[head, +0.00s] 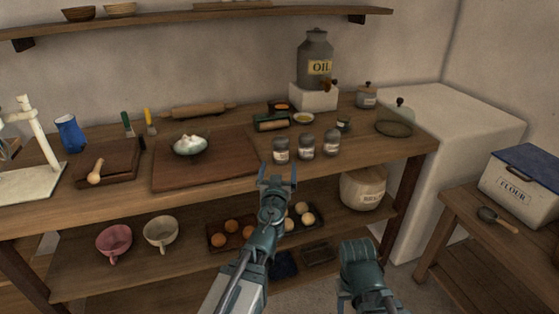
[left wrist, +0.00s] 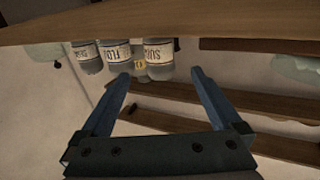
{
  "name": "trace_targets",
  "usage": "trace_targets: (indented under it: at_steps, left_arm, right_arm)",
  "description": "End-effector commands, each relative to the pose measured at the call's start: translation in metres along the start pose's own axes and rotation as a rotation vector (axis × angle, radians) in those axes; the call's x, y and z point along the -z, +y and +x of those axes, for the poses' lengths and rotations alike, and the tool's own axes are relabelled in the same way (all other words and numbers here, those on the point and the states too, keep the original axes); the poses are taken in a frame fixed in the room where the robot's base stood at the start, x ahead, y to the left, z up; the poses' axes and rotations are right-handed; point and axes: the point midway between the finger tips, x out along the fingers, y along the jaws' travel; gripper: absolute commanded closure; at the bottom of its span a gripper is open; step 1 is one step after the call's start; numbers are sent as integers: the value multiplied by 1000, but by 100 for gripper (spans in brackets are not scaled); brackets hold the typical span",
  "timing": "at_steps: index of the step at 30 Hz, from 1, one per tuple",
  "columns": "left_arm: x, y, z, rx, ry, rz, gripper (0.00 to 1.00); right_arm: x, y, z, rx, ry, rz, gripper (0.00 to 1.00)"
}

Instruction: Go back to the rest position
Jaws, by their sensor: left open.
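My left gripper (head: 277,172) is open and empty at the front edge of the wooden worktable (head: 225,195), just in front of the small labelled jars. In the left wrist view its two blue fingers (left wrist: 162,88) stand wide apart with nothing between them. Three grey-lidded jars (head: 306,147) stand in a row on the tabletop; labelled jars also show at the top of the left wrist view (left wrist: 158,55). My right arm reaches up at the bottom right of the head view, over the floor, and its fingers do not show.
On the tabletop are a cutting board (head: 220,173) with a bowl (head: 190,146) and a blue jug (head: 71,133). The lower shelf holds two cups, trays of eggs and a bread crock (head: 364,188). A side table (head: 460,215) with a flour box (head: 520,182) is at the right.

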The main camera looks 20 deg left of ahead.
Motion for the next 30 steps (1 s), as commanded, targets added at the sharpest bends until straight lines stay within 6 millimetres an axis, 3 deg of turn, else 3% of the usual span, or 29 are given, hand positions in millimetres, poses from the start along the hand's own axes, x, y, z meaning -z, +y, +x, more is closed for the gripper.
trace_targets:
  at_steps: [3, 12, 15, 20, 23, 26, 30]
  left_arm:
    - [0, 0, -12, 0, 0, 0, 2]
    - [0, 0, -12, 0, 0, 0, 2]
    - [7, -2, -13, 21, -8, 0, 2]
    - [29, -14, -23, 166, -116, 29, 2]
    - [28, -19, -43, 269, -306, 74, 2]
    - [13, -10, -76, 301, -567, 147, 2]
    - [-5, 22, -142, 193, -974, 274, 2]
  right_arm:
    - [0, 0, 0, 0, 0, 0, 45]
    - [0, 0, 0, 0, 0, 0, 45]
    - [0, 1, -9, 0, 0, 0, 45]
    - [-3, 5, -54, 0, 0, 0, 45]
    - [-5, 9, -90, 0, 0, 0, 45]
    - [-7, 12, -124, 0, 0, 0, 45]
    - [-10, 16, -167, 0, 0, 1, 45]
